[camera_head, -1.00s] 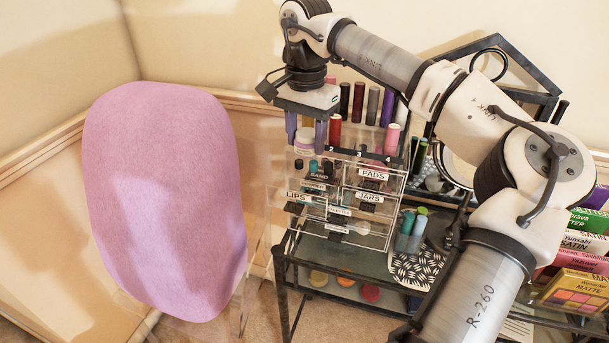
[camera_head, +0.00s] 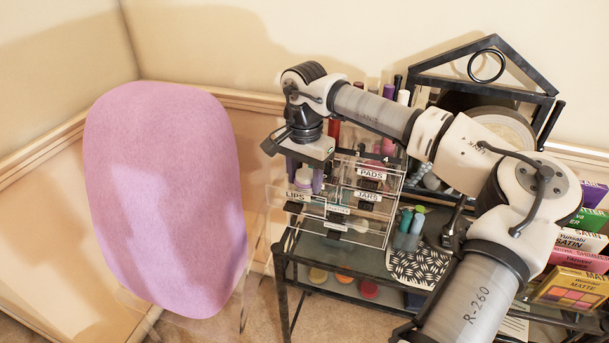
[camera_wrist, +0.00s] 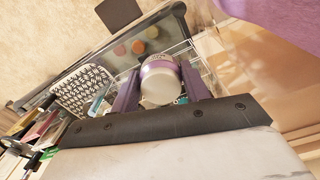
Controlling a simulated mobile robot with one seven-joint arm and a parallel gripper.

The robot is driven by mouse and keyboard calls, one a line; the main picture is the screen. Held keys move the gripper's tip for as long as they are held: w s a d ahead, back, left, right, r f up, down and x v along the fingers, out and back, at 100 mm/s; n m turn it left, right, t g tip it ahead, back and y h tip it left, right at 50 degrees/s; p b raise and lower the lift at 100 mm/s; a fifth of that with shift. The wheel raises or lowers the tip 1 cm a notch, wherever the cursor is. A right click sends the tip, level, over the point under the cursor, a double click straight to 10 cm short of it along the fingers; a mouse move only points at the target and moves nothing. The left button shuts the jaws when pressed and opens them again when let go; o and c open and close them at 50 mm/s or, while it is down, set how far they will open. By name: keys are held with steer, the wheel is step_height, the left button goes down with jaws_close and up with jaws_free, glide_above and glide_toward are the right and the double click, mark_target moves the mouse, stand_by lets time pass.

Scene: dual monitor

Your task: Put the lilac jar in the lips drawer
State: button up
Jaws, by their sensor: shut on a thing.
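The lilac jar (camera_head: 304,180), with a pale lid, is held between the two purple fingers of my gripper (camera_head: 304,178). In the wrist view the jar (camera_wrist: 160,80) sits between the fingers (camera_wrist: 161,92), its round pale lid facing the camera. The clear drawer with the LIPS label (camera_head: 296,197) is at the lower left of the acrylic organizer and appears to stand out from it. The jar is just above and behind the LIPS front in the head view. Whether it touches the drawer cannot be told; the drawer's inside is mostly hidden.
Drawers labelled PADS (camera_head: 371,174) and JARS (camera_head: 368,197) are to the right. Green-capped bottles (camera_head: 411,220) and a patterned pouch (camera_head: 418,267) stand on the black cart (camera_head: 360,262). A mirror is behind my arm. A lilac chair back (camera_head: 165,200) fills the left.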

mark_target(304, 175)
steer(key=o, duration=1)
steer(key=shift+f, duration=0.1)
step_height(304, 175, up, 12)
steer(key=b, duration=0.1)
